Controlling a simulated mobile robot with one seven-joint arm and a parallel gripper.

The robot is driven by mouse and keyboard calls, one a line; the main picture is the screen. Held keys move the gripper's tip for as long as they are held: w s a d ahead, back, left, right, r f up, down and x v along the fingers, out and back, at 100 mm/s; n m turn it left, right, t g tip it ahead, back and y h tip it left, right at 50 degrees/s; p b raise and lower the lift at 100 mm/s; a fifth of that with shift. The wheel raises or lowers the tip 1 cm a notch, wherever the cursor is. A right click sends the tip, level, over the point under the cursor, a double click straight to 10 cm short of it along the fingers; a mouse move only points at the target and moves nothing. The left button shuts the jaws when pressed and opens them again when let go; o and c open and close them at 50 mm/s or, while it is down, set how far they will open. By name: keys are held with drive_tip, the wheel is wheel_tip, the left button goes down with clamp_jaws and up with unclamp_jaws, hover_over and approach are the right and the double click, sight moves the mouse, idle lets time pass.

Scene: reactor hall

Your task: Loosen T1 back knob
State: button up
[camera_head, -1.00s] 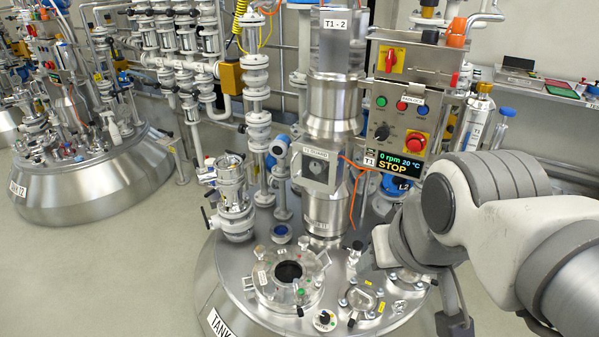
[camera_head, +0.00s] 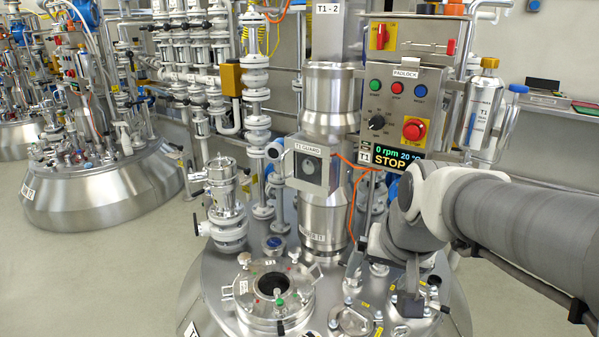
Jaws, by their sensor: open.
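The T1 tank lid carries a round hatch (camera_head: 272,290) with a dark opening in its middle, low in the head view. Small clamp knobs stand around its rim. One knob (camera_head: 244,261) is at the back left and another (camera_head: 294,257) at the back right; I cannot tell which is the one called the back knob. A green-topped fitting (camera_head: 279,300) is at the front.
The T1 guard box (camera_head: 312,170) and steel column stand behind the hatch. A control panel (camera_head: 404,110) reading STOP is above my wrist. A valve assembly (camera_head: 226,205) rises left of the hatch. A smaller round port (camera_head: 352,320) lies between hatch and gripper.

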drive_tip(key=w+a+f+m+b, duration=0.1)
drive_tip(key=w+f+b, duration=0.25)
drive_tip(key=f, duration=0.35)
drive_tip(key=m+t+y+p, duration=0.2)
drive_tip(key=m+t+y, duration=0.5)
drive_tip(key=m, duration=1.6)
approach(295, 250)
drive_tip(key=w+a+g+b, duration=0.1)
drive_tip(key=w+b, duration=0.1)
drive_tip(key=w+a+f+y+b, duration=0.1)
drive_tip(key=w+b, duration=0.1)
drive_tip(key=w+a+f+g+b, duration=0.1)
drive_tip(key=w+b, duration=0.1)
drive_tip(key=shift+f+g+y, duration=0.25)
drive_tip(key=shift+g+y, duration=0.05)
drive_tip(key=shift+y, duration=0.1)
drive_tip(key=shift+w+a+f+b, duration=0.15)
drive_tip(key=shift+w+a+b, duration=0.35)
drive_tip(key=shift+a+b, duration=0.05)
drive_tip(key=shift+c, duration=0.2)
